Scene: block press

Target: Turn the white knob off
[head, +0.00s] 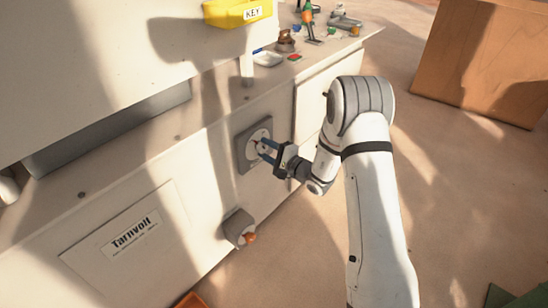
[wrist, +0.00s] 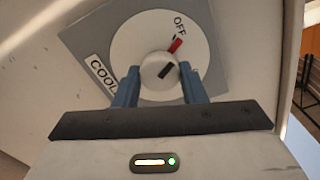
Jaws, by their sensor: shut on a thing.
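The white knob (wrist: 150,66) sits at the middle of a round white dial (wrist: 135,40) on a grey square plate (head: 242,163). A red pointer (wrist: 176,45) sticks out from the knob's upper right, close to the OFF word, and a dark mark (wrist: 166,71) shows on the knob's face. My gripper (wrist: 158,71) is shut on the knob, one blue finger on each side. In the head view, my gripper (head: 262,150) meets the dial and hides most of the knob.
A yellow KEY bin (head: 237,12) and several small items lie on the top ledge. A Tarnvolt panel (head: 122,245) is at lower left. A brown box (head: 480,65) stands at right; open floor lies between.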

